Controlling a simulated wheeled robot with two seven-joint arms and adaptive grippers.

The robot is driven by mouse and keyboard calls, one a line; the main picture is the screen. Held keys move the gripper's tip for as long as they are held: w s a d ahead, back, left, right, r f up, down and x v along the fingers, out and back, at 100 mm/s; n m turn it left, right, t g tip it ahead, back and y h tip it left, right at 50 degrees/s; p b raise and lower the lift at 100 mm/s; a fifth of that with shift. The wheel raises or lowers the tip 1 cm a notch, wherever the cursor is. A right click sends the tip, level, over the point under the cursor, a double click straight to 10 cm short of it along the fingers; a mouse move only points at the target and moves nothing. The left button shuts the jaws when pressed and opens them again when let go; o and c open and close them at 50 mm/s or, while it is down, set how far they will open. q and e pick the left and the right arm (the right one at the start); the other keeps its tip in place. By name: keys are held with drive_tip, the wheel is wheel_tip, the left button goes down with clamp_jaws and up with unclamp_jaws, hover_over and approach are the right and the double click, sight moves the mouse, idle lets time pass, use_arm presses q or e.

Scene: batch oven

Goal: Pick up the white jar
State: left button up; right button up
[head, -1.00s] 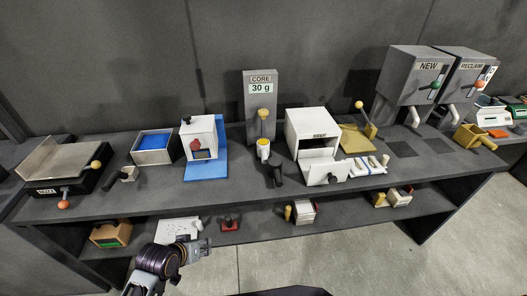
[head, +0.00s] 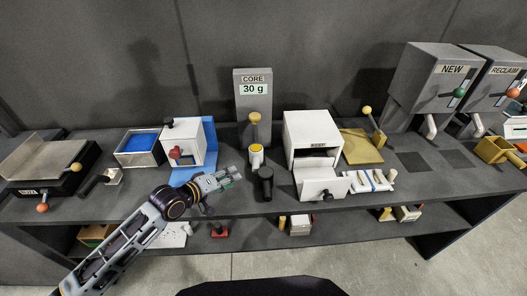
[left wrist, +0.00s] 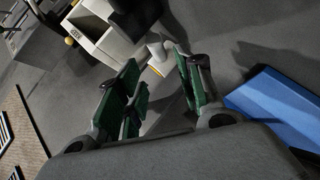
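The white jar (head: 256,158), with a yellow rim, stands on the bench at the foot of the grey CORE dispenser. It also shows in the left wrist view (left wrist: 157,51), ahead of and between the fingertips. My left gripper (head: 234,176) is to the front left of the jar in the head view, a short way off and not touching it. In the left wrist view, the left gripper (left wrist: 163,75) has its green-padded fingers spread with nothing between them. My right gripper is not in view.
A black upright handle (head: 265,182) stands just in front of the jar. The CORE dispenser (head: 253,105) is behind it. A white box on a blue base (head: 211,145) is to the left, and a white oven (head: 312,130) with its drawer out is to the right.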

sight(256, 162)
use_arm(q)
drive_tip(key=shift+w+d+n, duration=0.15)
drive_tip(key=shift+w+d, duration=0.3)
drive_tip(key=shift+w, duration=0.3)
drive_tip(key=shift+w+d+n, duration=0.15)
drive_tip(key=shift+w+d, duration=0.25)
drive_tip(key=shift+w, duration=0.35)
drive_tip(key=x, duration=0.2)
drive_tip(key=shift+w+d+f, duration=0.15)
drive_tip(key=shift+w, duration=0.05)
drive_tip(key=shift+x, duration=1.75)
drive_tip(key=shift+d, duration=0.1)
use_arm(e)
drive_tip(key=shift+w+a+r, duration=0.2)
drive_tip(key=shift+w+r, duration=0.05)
use_arm(q)
drive_tip(key=shift+w+d+f, duration=0.1)
drive_tip(key=shift+w, duration=0.05)
